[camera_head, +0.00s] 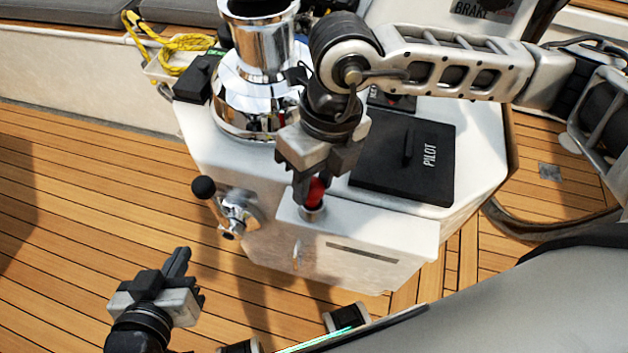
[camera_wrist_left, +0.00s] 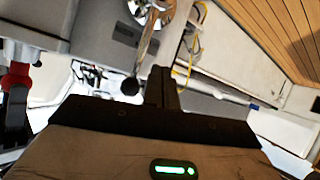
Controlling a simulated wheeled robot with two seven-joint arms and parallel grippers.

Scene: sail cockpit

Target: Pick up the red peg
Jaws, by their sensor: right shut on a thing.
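The red peg (camera_head: 316,191) stands upright at a metal-ringed socket (camera_head: 312,213) on the white console's front ledge. My right gripper (camera_head: 312,193) comes down from above and is shut on the red peg; its fingers hide part of it. I cannot tell whether the peg's lower end is still inside the socket. Red also shows at the left edge of the left wrist view (camera_wrist_left: 18,76), beside dark finger parts. My left gripper (camera_head: 178,260) is low at the left, over the deck and away from the peg. Its fingers (camera_wrist_left: 161,86) are together with nothing between them.
A chrome crank with a black knob (camera_head: 203,187) sticks out of the console's left side. A large chrome winch (camera_head: 255,90) and a black PILOT panel (camera_head: 410,160) are on top. Yellow rope (camera_head: 180,45) lies behind. The teak deck (camera_head: 80,190) at left is clear.

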